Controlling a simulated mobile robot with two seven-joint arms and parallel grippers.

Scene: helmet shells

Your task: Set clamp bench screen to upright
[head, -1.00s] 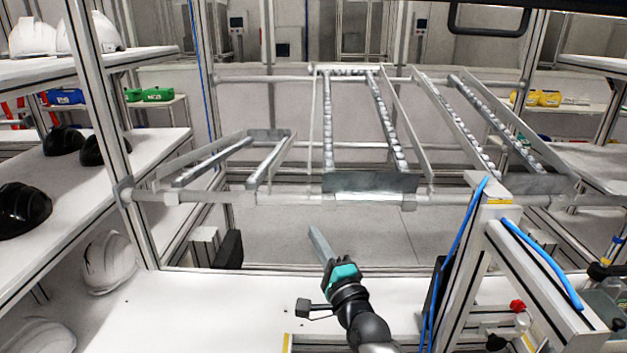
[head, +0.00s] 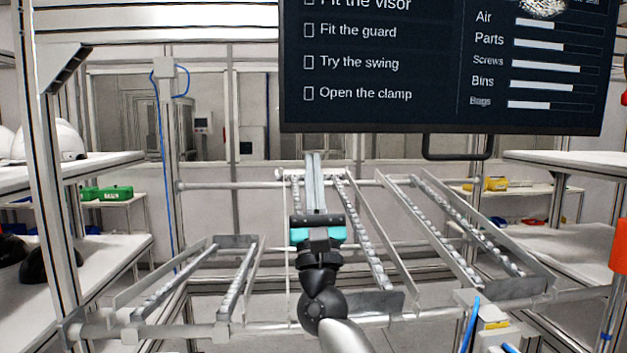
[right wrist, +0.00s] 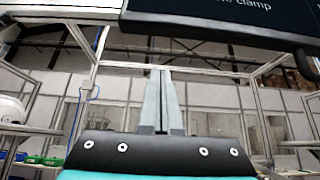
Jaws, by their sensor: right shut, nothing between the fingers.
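The clamp bench screen (head: 440,65) is a dark panel with a checklist and bar readouts, hanging at the upper right of the head view; its top is cut off. A dark handle bar (head: 458,154) sits under its lower edge. Part of the screen (right wrist: 225,18) also shows at the top of the right wrist view. My right gripper (head: 315,158) is shut and empty, pointing up, and appears left of the handle and just below the screen's lower edge in the picture. Its closed fingers (right wrist: 160,75) show in the right wrist view, apart from the screen. My left gripper is not in view.
Sloped roller rails (head: 365,230) lie behind and beside my right arm. A white shelf with white helmet shells (head: 62,140) stands at the left. An upright frame post (head: 50,170) is at the left, and an orange cylinder (head: 619,245) is at the right edge.

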